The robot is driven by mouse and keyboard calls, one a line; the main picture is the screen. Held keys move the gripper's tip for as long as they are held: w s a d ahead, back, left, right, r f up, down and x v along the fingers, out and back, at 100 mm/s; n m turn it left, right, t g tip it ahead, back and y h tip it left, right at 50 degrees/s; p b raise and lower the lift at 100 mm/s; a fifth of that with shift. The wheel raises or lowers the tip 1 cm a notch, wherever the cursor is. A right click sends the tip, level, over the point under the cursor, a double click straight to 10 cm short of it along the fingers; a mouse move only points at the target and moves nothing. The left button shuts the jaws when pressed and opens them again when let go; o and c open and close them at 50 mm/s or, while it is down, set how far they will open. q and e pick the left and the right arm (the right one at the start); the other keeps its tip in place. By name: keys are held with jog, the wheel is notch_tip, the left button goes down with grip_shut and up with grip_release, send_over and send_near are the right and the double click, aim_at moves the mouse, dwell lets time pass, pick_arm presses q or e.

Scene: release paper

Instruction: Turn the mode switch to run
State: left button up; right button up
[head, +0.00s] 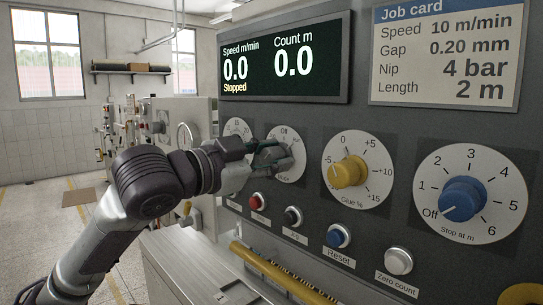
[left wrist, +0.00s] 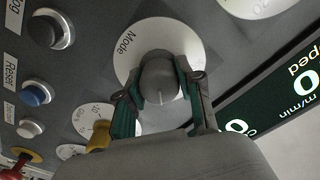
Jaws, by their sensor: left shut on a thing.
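The mode switch is a grey knob (left wrist: 160,78) on a white round dial (left wrist: 140,32) printed "Mode" in the left wrist view. In the head view its dial (head: 291,136) shows "Off" near the top; my gripper covers much of it. My left gripper (head: 266,154) reaches in from the left at this dial. In the left wrist view its green-padded fingers (left wrist: 161,92) are on either side of the knob and shut on it. A pale pointer line shows on the knob, but the setting it points to cannot be read. My right gripper is not in view.
A yellow glue knob (head: 347,172) and a blue stop knob (head: 461,199) are to the right. Red (head: 257,201), black (head: 293,216), blue Reset (head: 338,236) and white Zero count (head: 398,261) buttons run below. The display (head: 284,60) reads "Stopped". A yellow bar (head: 280,274) lies below.

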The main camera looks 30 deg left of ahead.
pick_arm(q)
jog(key=o, duration=1.2)
jog(key=v, duration=1.2)
jog(key=shift+w, duration=0.1)
